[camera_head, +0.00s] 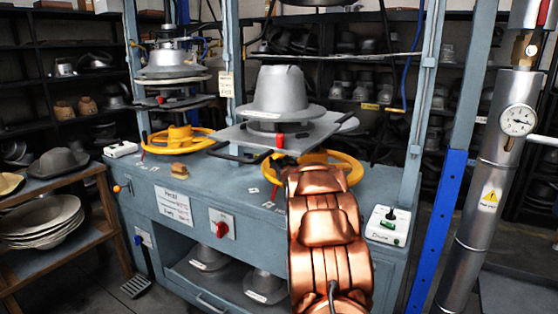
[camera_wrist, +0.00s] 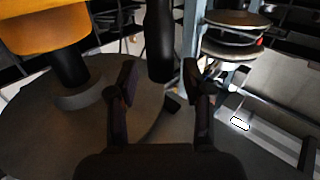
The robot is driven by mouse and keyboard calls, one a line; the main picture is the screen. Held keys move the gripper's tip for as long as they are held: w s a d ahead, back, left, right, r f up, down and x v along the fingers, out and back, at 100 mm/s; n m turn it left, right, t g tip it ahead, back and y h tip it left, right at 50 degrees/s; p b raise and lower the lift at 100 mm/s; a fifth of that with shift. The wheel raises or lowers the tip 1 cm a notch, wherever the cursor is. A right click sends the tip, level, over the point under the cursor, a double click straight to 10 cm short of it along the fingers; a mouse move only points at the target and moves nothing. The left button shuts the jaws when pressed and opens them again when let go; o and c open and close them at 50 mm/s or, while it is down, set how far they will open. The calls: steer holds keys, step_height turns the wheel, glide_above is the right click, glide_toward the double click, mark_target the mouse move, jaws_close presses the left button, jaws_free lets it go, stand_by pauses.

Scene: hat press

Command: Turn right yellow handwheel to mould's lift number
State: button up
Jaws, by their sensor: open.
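The right yellow handwheel (camera_head: 350,170) lies flat on the press table, below the right plate. A yellow-orange part (camera_wrist: 42,25) fills the wrist view's upper left, probably the wheel.
A left yellow handwheel (camera_head: 180,142) sits under another mould stack. A red switch (camera_head: 222,229) is on the front panel, and a white control box (camera_head: 388,225) stands at the table's right. A blue post (camera_head: 438,230) and a gauge cylinder (camera_head: 490,180) stand at the right.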

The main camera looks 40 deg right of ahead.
steer(key=shift+w+d+r, duration=0.1)
steer(key=shift+w+d, duration=0.15)
steer(key=shift+w, duration=0.25)
jaws_close()
stand_by(0.4)
